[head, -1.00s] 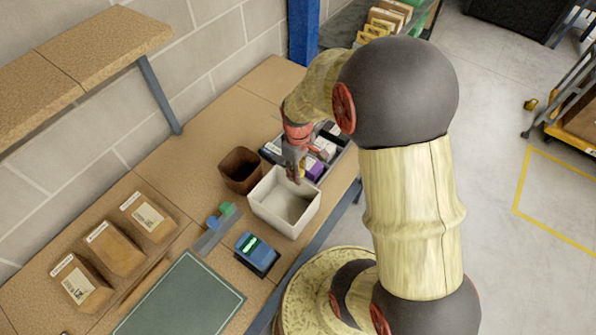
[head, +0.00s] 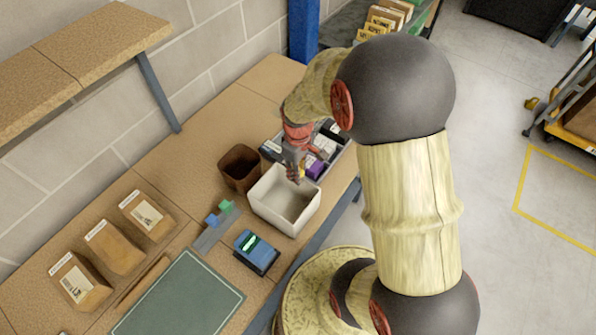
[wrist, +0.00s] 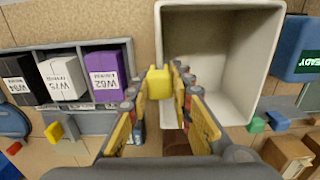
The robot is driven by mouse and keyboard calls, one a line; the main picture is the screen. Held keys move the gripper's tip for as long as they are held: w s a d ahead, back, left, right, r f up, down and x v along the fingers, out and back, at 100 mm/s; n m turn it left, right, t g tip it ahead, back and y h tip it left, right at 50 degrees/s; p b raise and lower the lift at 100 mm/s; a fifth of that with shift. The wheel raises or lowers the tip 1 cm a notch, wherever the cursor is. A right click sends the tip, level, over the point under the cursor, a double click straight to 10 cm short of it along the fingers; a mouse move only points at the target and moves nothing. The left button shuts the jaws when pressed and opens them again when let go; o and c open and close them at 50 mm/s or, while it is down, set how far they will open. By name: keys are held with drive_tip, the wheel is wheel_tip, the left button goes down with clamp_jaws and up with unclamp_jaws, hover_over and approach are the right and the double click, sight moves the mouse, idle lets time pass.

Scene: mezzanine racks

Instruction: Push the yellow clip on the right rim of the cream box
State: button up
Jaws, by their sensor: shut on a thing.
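The cream box (head: 266,208) stands open and empty on the bench; in the wrist view its pale inside and rim (wrist: 160,40) fill the upper middle. The yellow clip (wrist: 158,83) is a small block at the box's near left rim in the wrist view. My gripper (wrist: 158,88) has its two fingers on either side of the clip and is shut on it. In the head view my gripper (head: 296,170) points down at the box's far rim, and the clip is mostly hidden by the fingers.
A grey tray with purple, white and black cartons (wrist: 103,68) lies close beside the box. A brown bin (head: 240,167) stands left of it. A blue device (head: 257,251) sits in front, with a green mat (head: 180,300) and brown packets (head: 115,247) beyond.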

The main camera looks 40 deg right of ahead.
drive_tip(key=shift+f, duration=0.1)
drive_tip(key=o, duration=0.9)
drive_tip(key=shift+o, duration=0.6)
drive_tip(key=shift+o, duration=1)
drive_tip(key=shift+r+p, duration=2.5)
drive_tip(key=shift+r, duration=1.1)
